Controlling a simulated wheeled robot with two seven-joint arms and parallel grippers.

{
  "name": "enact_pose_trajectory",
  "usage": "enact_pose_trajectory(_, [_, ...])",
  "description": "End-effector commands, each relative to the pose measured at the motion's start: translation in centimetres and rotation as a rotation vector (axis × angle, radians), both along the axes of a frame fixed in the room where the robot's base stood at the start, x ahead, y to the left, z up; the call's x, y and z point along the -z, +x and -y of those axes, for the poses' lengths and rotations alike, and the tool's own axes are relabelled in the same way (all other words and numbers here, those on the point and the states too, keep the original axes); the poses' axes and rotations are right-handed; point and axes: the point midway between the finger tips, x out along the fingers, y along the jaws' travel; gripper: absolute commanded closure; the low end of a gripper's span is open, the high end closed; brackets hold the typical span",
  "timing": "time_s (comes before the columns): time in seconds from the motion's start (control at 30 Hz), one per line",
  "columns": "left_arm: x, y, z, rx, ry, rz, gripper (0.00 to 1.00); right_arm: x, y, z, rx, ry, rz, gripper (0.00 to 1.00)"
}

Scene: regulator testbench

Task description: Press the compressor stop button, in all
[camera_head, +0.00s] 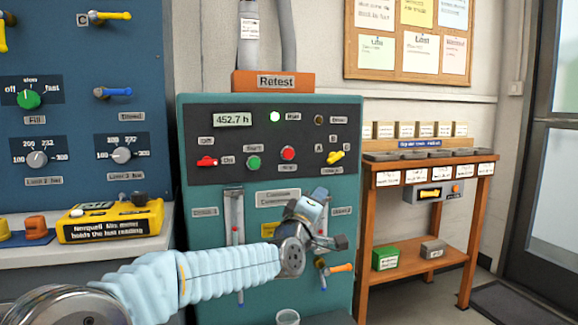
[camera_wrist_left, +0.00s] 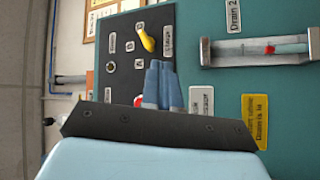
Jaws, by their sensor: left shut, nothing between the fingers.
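The red stop button (camera_head: 288,153) sits on the dark upper panel of the teal compressor cabinet (camera_head: 215,290), right of the green start button (camera_head: 254,163). My left gripper (camera_head: 318,194) is in front of the cabinet, lower in the picture than the red button and a little to its right. Its blue fingers are shut and empty. In the left wrist view the shut fingertips (camera_wrist_left: 162,68) point at the panel, and a red edge (camera_wrist_left: 139,99) shows beside them, mostly hidden. I cannot tell the gap to the panel. My right gripper is not in view.
A red switch (camera_head: 207,161) and a yellow selector (camera_head: 336,157) flank the buttons. Two gauge tubes (camera_head: 234,225) are below. A wooden shelf table (camera_head: 427,165) stands at the right, a yellow meter (camera_head: 110,220) at the left.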

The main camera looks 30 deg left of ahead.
Motion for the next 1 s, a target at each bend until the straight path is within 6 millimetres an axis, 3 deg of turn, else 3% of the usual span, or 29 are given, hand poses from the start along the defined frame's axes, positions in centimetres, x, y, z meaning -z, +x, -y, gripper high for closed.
enact_pose_trajectory(0.1, [-4.3, -2.2, -1.0, -0.016, -0.031, 0.106, 1.0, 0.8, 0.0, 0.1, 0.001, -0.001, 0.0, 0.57])
enact_pose_trajectory(0.2, [-6.6, -3.4, -1.3, -0.021, -0.048, 0.16, 1.0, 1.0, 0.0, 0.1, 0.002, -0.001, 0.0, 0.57])
enact_pose_trajectory(0.3, [-7.6, -4.0, -1.5, -0.023, -0.055, 0.183, 1.0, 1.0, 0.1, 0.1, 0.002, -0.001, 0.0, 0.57])
enact_pose_trajectory(0.73, [-7.8, -3.8, -1.7, -0.024, -0.057, 0.186, 1.0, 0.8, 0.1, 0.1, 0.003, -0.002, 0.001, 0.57])
enact_pose_trajectory(1.0, [-8.0, -1.9, -4.0, -0.026, -0.055, 0.184, 1.0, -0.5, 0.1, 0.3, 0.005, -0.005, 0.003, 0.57])
